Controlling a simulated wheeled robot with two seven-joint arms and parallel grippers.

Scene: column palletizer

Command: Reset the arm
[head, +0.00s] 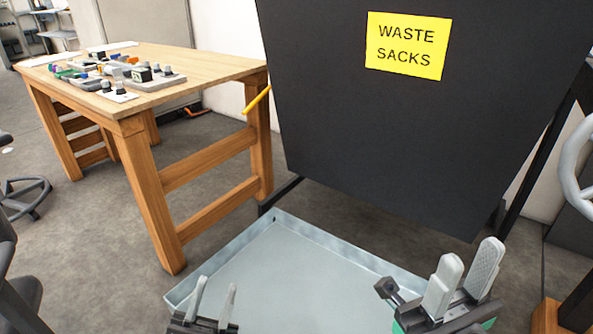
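My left gripper (212,299) is at the bottom of the head view, left of centre. Its two pale fingers stand apart with nothing between them. My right gripper (463,281) is at the bottom right. Its two pale fingers point up with a gap between them, and I see nothing held. Both grippers show in front of a shallow grey metal tray (285,262). The tray's visible floor is bare; its near part is hidden by the grippers and the frame edge.
A large dark panel (400,140) with a yellow "WASTE SACKS" label (407,46) stands behind the tray. A wooden table (205,70) with several small parts is at the left. A black chair (22,270) is at the left edge, and a grey wheel (577,165) at the right.

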